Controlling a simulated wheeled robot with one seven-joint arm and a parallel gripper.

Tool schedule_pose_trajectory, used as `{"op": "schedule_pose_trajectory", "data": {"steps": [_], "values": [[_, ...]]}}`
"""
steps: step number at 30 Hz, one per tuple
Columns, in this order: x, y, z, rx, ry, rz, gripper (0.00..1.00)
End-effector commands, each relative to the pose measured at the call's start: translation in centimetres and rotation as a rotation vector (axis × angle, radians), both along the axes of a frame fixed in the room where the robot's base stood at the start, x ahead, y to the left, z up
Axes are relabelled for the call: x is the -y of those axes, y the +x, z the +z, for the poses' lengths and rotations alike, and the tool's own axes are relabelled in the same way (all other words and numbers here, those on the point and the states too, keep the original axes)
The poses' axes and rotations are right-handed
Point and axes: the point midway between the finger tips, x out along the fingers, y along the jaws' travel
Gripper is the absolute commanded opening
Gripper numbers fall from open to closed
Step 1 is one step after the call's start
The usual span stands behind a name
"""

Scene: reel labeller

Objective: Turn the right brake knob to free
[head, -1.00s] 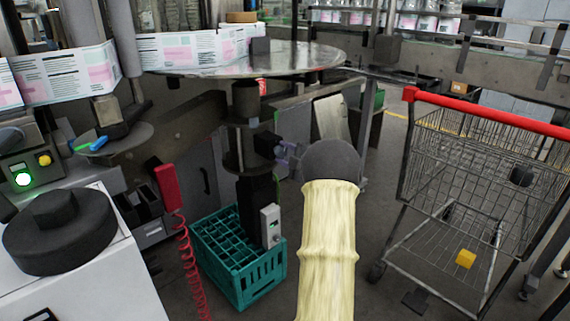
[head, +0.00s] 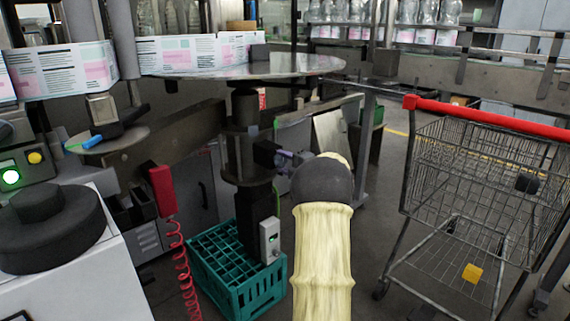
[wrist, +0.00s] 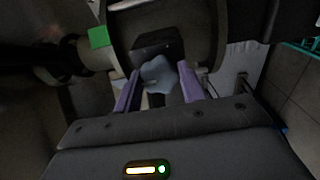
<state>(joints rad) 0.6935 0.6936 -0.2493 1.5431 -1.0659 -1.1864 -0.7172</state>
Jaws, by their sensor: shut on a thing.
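The brake knob (wrist: 158,75) is a grey-blue lobed knob in front of a dark block, in the middle of the wrist view. My gripper (wrist: 158,88) has its two purple fingers on either side of the knob, shut on it. In the head view my gripper (head: 286,158) is at the dark block (head: 265,153) on the post under the round steel table; my dark wrist and pale-sleeved arm hide part of it. A green patch (wrist: 98,37) shows on the collar beside the knob. I cannot read any free or locked marking.
The round steel table (head: 250,66) with a label strip overhangs the post. A teal crate (head: 250,290) stands below on the floor. A red handset (head: 162,190) with a coiled cord hangs to the left. A shopping cart (head: 480,124) stands to the right.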

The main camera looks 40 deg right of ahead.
Motion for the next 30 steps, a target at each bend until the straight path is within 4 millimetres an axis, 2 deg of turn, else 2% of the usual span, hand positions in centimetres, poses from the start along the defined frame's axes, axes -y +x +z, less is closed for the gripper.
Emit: {"op": "schedule_pose_trajectory", "data": {"steps": [1, 2, 5, 17, 23, 30], "values": [[0.1, -0.1, -0.3, -0.006, 0.001, -0.001, 0.17], [0.1, -0.1, -0.3, -0.006, 0.001, -0.001, 0.42], [0.0, -0.1, -0.3, -0.005, 0.001, -0.001, 0.62], [-0.1, -0.4, 0.0, -0.002, 0.002, 0.003, 0.62], [0.1, -3.0, 0.1, -0.001, 0.003, -0.001, 0.62], [0.6, -7.8, 0.1, -0.002, 0.002, -0.003, 0.62]]}}
